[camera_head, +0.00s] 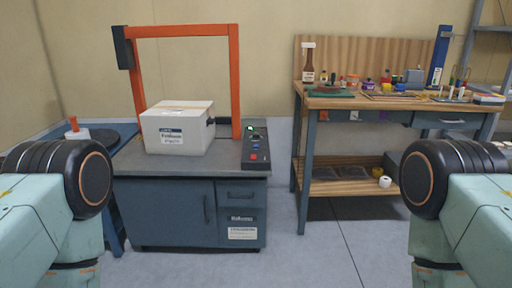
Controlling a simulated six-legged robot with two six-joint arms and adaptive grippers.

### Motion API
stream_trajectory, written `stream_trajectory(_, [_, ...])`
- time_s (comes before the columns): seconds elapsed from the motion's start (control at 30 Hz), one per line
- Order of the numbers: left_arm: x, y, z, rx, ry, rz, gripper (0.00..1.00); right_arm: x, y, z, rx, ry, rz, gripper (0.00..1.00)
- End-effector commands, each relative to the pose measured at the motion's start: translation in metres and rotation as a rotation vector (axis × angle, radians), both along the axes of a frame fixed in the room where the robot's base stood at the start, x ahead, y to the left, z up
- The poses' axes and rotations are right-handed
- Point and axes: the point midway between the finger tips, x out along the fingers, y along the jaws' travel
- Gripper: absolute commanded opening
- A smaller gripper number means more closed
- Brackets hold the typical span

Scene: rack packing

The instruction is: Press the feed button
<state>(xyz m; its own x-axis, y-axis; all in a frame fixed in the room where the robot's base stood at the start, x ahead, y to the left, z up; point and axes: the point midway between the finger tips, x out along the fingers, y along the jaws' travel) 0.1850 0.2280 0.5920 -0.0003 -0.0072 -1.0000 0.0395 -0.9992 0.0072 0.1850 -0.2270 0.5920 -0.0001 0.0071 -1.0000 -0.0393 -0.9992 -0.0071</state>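A dark control panel (256,148) stands on the right end of the strapping machine's grey top. It has a small lit green spot near its top, a red button (253,157) near its bottom and other small controls between. Their labels are too small to read, so I cannot tell which is the feed button. A closed white box (178,128) sits on the machine top, under the orange arch (233,80) and left of the panel. Only my upper arm links show at the left and right edges. Neither gripper is in view.
The machine's blue-grey cabinet (165,206) stands on open grey floor. A wooden workbench (360,102) with a bottle (308,66) and several small items stands to the right. A blue table (60,130) is at the left. The floor between cabinet and workbench is clear.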

Motion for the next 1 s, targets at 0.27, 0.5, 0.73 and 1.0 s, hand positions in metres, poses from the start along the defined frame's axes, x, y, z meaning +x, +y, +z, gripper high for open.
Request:
stream_trajectory(0.27, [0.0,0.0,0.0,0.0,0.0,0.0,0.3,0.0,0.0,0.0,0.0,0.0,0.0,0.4])
stream_trajectory(0.5, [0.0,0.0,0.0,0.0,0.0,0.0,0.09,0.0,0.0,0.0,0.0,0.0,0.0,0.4])
stream_trajectory(0.73, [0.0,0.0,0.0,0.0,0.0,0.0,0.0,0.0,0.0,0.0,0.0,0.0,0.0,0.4])
stream_trajectory(1.0, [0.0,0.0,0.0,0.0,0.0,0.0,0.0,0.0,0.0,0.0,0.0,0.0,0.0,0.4])
